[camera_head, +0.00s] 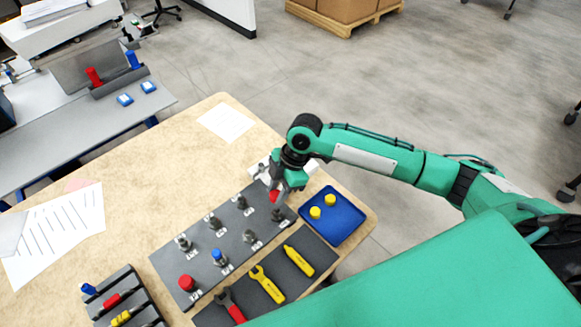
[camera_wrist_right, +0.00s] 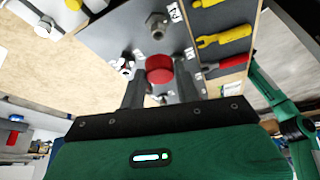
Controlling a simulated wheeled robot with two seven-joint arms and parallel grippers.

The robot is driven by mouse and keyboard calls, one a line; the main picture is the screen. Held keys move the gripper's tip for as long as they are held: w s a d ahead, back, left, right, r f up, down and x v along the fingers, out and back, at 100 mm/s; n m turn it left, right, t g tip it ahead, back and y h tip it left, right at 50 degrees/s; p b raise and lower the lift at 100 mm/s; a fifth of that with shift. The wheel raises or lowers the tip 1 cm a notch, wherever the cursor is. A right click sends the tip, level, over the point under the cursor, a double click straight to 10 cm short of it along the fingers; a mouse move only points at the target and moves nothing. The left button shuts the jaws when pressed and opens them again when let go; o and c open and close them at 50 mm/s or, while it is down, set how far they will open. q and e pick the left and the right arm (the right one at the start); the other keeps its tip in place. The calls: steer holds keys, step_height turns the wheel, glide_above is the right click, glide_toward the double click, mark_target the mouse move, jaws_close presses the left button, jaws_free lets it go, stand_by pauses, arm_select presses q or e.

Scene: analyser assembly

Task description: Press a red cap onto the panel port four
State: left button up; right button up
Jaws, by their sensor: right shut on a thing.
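The dark grey panel (camera_head: 232,232) lies on the wooden table and carries several metal ports with white number labels, too small to read surely. My right gripper (camera_head: 277,190) is above the panel's far right end, shut on a red cap (camera_head: 274,196). In the right wrist view the red cap (camera_wrist_right: 159,68) sits between the two dark fingers, and a bare metal port (camera_wrist_right: 156,25) stands beyond it. Whether the cap touches a port is unclear. Another red cap (camera_head: 187,283) and a blue cap (camera_head: 217,256) sit on ports at the near end. My left gripper is not in view.
A blue tray (camera_head: 346,226) with two yellow caps stands right of the panel. A dark mat with a yellow pen-shaped tool (camera_head: 299,261), a yellow wrench (camera_head: 267,284) and a red-handled tool lies in front. A dark rack (camera_head: 127,297) stands at the near left.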

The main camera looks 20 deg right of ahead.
mark_target(274, 213)
steer(key=shift+s+a, duration=0.1)
steer(key=shift+a, duration=0.1)
steer(key=shift+f+b, duration=0.25)
steer(key=shift+b, duration=0.1)
step_height(274, 213, down, 3)
steer(key=b, duration=0.3)
steer(key=shift+f+b, duration=0.2)
steer(key=shift+b, duration=0.2)
steer(key=shift+f, duration=0.75)
steer(key=shift+f, duration=0.15)
steer(key=shift+p, duration=0.55)
steer(key=shift+f+b, duration=0.45)
steer(key=shift+f, duration=0.6)
